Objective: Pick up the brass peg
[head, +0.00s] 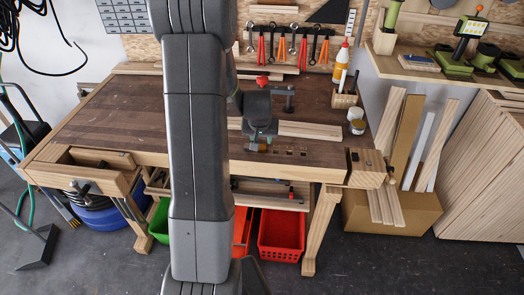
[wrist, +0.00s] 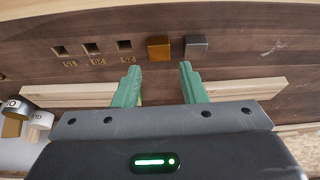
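The brass peg (wrist: 159,47) shows in the wrist view as a small square-topped, golden-brown block at the bench's edge area. A grey metal peg (wrist: 196,46) stands just right of it. Three square holes with number labels (wrist: 92,48) lie in a row to its left. My gripper (wrist: 158,67) is open, with its two green fingers apart and nothing between them. In the picture the brass peg lies just beyond the fingertips, in line with the gap. In the head view my gripper (head: 261,136) is low over the front of the bench, and the pegs are small and hard to tell apart there.
A pale wood strip (head: 310,131) lies on the workbench (head: 110,119) behind the holes. A red-topped clamp-like part (head: 262,81) shows behind my gripper. Small jars (head: 356,127) and a wooden holder (head: 344,98) stand at the right. The bench's left side is clear.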

